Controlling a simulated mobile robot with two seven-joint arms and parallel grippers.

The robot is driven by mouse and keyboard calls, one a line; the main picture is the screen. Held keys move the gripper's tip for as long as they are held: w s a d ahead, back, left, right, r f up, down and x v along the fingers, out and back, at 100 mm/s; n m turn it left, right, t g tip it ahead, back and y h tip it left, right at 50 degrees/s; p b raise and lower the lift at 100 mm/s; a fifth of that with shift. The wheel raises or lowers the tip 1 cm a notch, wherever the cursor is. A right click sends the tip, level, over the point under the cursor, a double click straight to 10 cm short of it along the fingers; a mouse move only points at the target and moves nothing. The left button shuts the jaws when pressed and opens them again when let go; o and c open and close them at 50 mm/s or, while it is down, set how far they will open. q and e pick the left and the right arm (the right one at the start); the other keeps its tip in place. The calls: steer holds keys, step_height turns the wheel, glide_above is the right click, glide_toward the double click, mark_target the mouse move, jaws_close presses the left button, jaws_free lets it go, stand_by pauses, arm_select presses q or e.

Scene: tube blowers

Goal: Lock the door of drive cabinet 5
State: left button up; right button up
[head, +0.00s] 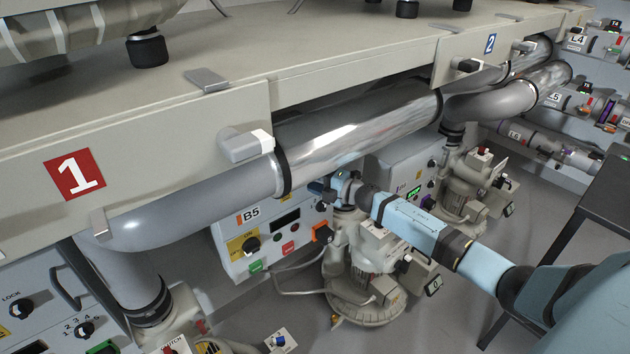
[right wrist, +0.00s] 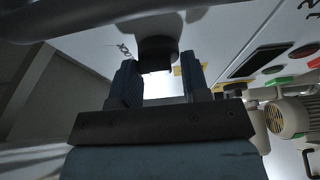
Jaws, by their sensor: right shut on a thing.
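The drive cabinet marked B5 (head: 265,238) is a light box under the big pipe. Its front has a small dark display (head: 285,220), a large black switch on a yellow plate (head: 250,244) and coloured buttons. My right gripper (head: 322,190) reaches in from the right at the cabinet's upper right side. In the right wrist view its dark blue fingers stand on either side of a round black lock knob (right wrist: 157,50), with LOCK lettering beside it. The right gripper is shut on this knob. In the head view the knob is hidden by the gripper. My left gripper is not in view.
A pump with a motor (head: 372,248) stands close below my right arm. The large metal pipe (head: 360,128) runs just above the cabinet. A second cabinet (head: 405,170) with a green display is behind. A dark table (head: 608,195) stands at the right.

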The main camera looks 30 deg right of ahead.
steer(key=o, duration=0.7)
steer(key=shift+w+d+r, duration=0.15)
steer(key=shift+d+r, duration=0.05)
steer(key=shift+r, duration=0.4)
steer(key=shift+o, duration=0.2)
steer(key=shift+a+f, duration=0.1)
steer(key=shift+f, duration=0.15)
arm_select(q)
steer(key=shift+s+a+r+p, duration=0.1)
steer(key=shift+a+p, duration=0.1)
steer(key=shift+p, duration=0.6)
arm_select(e)
steer(key=v, duration=1.4)
steer(key=shift+a+f, duration=0.15)
steer(key=shift+f, duration=0.05)
